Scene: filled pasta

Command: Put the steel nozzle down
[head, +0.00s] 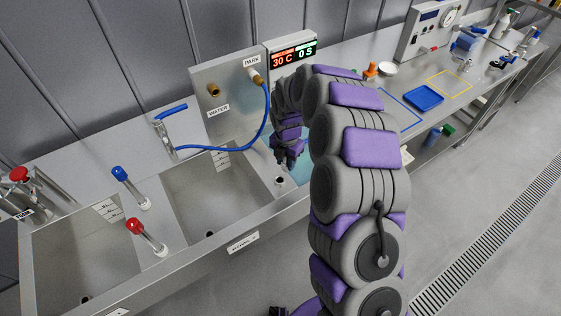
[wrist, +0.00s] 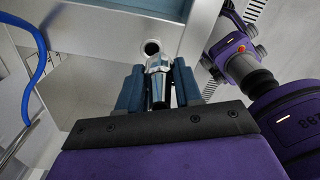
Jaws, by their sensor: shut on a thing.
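The steel nozzle (wrist: 157,66) shows in the wrist view between the two fingers of my gripper (wrist: 158,82), which is shut on it. Its shiny end points toward a round dark hole (wrist: 151,47) in a steel ledge and looks apart from it; the exact gap is hard to judge. In the head view my gripper (head: 288,160) is low over the right end of the sink, close to the hole (head: 280,180) in the ledge. The nozzle cannot be made out there.
A blue hose (head: 228,149) runs from the PARK fitting (head: 258,80) to a blue-handled tap (head: 168,132), left of my gripper. A blue-topped valve (head: 128,185) and a red-topped valve (head: 145,236) stand by the basins. A blue tray (head: 424,97) lies on the right counter.

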